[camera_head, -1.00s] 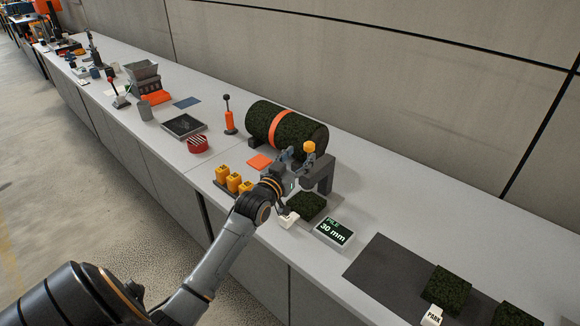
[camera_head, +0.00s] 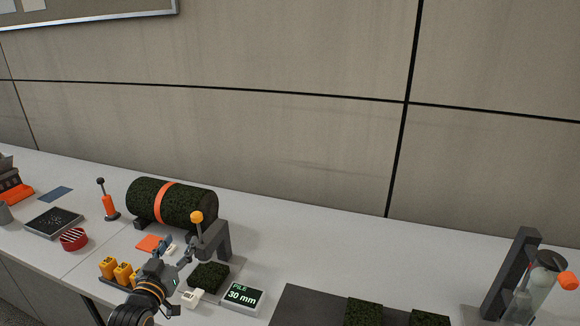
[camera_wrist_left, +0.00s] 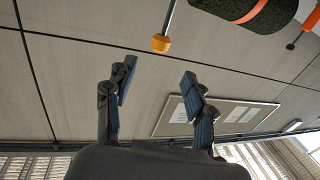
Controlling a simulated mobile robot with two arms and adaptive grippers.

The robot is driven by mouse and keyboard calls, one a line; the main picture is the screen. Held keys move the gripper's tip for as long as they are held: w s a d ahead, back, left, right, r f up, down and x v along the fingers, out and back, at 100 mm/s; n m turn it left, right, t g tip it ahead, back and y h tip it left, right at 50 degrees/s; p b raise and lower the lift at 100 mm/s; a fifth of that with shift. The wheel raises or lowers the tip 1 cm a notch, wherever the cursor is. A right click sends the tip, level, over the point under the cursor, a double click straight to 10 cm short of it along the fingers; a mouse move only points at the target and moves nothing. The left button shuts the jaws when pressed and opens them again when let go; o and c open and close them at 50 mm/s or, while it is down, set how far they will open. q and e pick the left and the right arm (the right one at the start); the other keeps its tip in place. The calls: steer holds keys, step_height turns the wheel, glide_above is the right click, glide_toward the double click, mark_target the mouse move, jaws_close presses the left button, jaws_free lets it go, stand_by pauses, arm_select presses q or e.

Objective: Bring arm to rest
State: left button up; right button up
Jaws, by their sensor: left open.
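My left gripper (camera_head: 174,248) is over the bench, just left of a dark grey stand topped by a yellow-orange knob (camera_head: 197,217). In the left wrist view its two fingers (camera_wrist_left: 160,92) are spread apart with nothing between them. The same knob (camera_wrist_left: 161,44) hangs beyond the fingertips in that view. The view looks upside down, facing the wall. My left arm comes in from the bottom edge in the head view. My right gripper does not show.
A turf roll with an orange band (camera_head: 196,207) lies behind the gripper. Yellow blocks (camera_head: 123,272) stand at its left. A clear bottle (camera_head: 540,290) stands far right.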

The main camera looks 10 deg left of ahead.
arm_select(q)
steer(key=s+d+f+m+g+h, duration=0.25)
steer(key=s+d+f+g, duration=0.45)
steer(key=s+d+f, duration=0.5)
steer(key=s+d+f+m+g, duration=0.15)
steer(key=s+d+g, duration=0.25)
steer(key=s, duration=0.6)
steer(key=s+d+f+g, duration=0.3)
steer(key=s+d, duration=0.2)
steer(key=s, duration=0.4)
step_height(320, 180, down, 29)
steer(key=s+g, duration=0.2)
steer(key=s+a+f, duration=0.3)
steer(key=s+f, duration=1.1)
steer(key=s, duration=0.2)
steer(key=shift+s+a+f+g+b, duration=0.15)
steer(key=shift+a+f+g+b, duration=0.05)
steer(key=shift+f+g+b, duration=0.25)
